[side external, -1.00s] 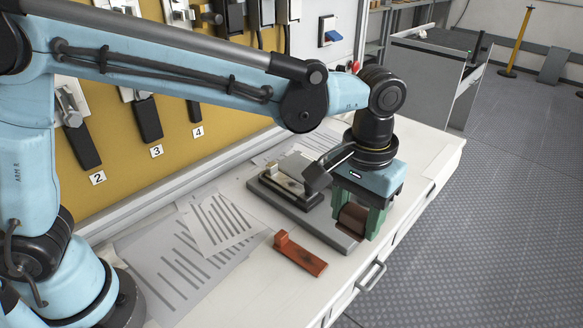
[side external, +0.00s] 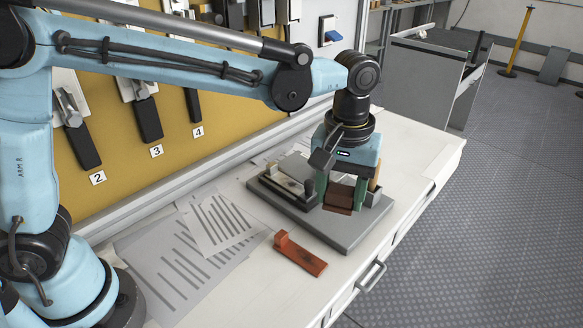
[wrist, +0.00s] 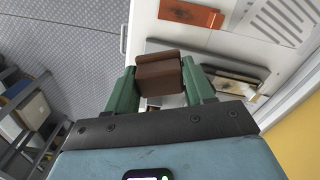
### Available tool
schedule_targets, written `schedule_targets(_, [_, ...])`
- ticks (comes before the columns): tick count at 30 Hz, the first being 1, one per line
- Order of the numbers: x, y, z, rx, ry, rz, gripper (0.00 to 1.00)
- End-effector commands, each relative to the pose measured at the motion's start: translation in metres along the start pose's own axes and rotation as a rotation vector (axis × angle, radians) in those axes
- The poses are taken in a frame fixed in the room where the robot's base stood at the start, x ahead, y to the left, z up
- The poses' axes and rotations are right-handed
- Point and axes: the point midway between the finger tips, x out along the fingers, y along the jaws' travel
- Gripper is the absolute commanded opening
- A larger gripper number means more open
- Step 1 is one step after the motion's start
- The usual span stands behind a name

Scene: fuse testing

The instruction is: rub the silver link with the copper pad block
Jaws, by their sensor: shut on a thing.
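My gripper (side external: 341,196) is shut on a brown block, the copper pad block (side external: 339,193). It also shows between my green fingers in the wrist view (wrist: 160,74). The block is over the middle of a grey baseplate (side external: 345,238). A dark fixture with a pale, silvery top (side external: 293,166) stands left of the gripper on this plate, close to my left finger. I cannot tell for sure which part is the silver link; my gripper hides some of the plate. I cannot tell whether the block touches anything below it.
An orange-red L-shaped piece (side external: 300,255) lies on the white bench in front of the baseplate. Papers with dark stripes (side external: 218,226) lie to its left. A yellow board (side external: 120,160) with numbered switches stands behind. The bench is clear at the right (side external: 420,150).

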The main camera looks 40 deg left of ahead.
Motion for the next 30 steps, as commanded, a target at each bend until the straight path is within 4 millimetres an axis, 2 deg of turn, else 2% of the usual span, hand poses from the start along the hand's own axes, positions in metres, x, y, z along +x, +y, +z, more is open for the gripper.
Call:
schedule_targets(1, [0.001,-0.016,-0.017,-0.135,0.0,0.0,0.29])
schedule_targets(6, [0.004,-0.064,-0.061,-0.577,0.0,0.0,0.29])
schedule_targets(9, [0.005,-0.091,-0.079,-0.8,0.0,0.0,0.29])
schedule_targets(13, [0.007,-0.116,-0.094,-1.011,0.0,0.0,0.29])
schedule_targets(18, [0.008,-0.132,-0.103,-1.145,0.0,0.0,0.29])
schedule_targets(23, [0.013,-0.134,-0.104,-1.164,0.0,0.0,0.29])
schedule_targets(30, [0.032,-0.134,-0.104,-1.16,0.0,0.0,0.29])
